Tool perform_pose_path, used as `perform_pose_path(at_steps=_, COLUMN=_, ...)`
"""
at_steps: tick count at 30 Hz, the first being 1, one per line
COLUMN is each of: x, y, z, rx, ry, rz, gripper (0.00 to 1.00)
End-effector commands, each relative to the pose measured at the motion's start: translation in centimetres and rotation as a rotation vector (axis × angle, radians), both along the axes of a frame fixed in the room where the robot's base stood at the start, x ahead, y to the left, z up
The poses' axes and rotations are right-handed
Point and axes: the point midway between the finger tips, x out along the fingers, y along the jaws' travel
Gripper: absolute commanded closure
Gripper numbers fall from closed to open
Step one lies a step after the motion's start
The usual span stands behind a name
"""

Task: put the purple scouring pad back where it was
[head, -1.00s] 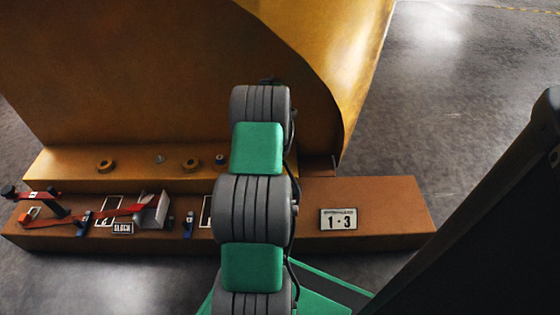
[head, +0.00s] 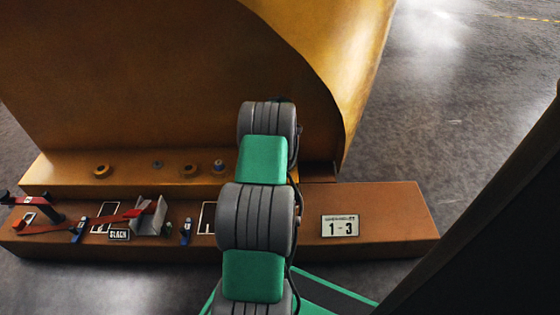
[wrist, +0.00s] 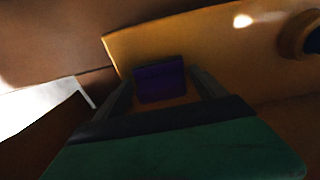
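The purple scouring pad (wrist: 160,83) shows in the wrist view, dark and in shadow. It sits between the two fingertips of my gripper (wrist: 160,78), with a finger against each side, so the gripper looks shut on it. An orange-brown painted surface lies behind the pad; I cannot tell whether the pad touches it. In the head view my own arm hides the gripper and the pad.
The base's right end is clear.

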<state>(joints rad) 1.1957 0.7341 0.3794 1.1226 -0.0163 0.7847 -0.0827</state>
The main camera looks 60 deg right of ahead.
Motion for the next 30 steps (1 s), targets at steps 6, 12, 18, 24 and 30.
perform_pose_path(at_steps=6, x=0.0, y=0.0, z=0.0, rx=0.000, ry=0.000, rz=0.000, gripper=0.17)
perform_pose_path(at_steps=12, x=0.0, y=0.1, z=2.3, rx=-0.002, ry=-0.001, rz=0.000, gripper=0.17)
perform_pose_path(at_steps=18, x=-0.3, y=0.7, z=7.7, rx=-0.003, ry=-0.001, rz=0.000, gripper=0.17)
perform_pose_path(at_steps=24, x=-0.6, y=1.2, z=11.5, rx=0.000, ry=0.000, rz=0.000, gripper=0.17)
perform_pose_path(at_steps=30, x=-0.5, y=1.4, z=12.4, rx=0.000, ry=-0.001, rz=0.003, gripper=0.17)
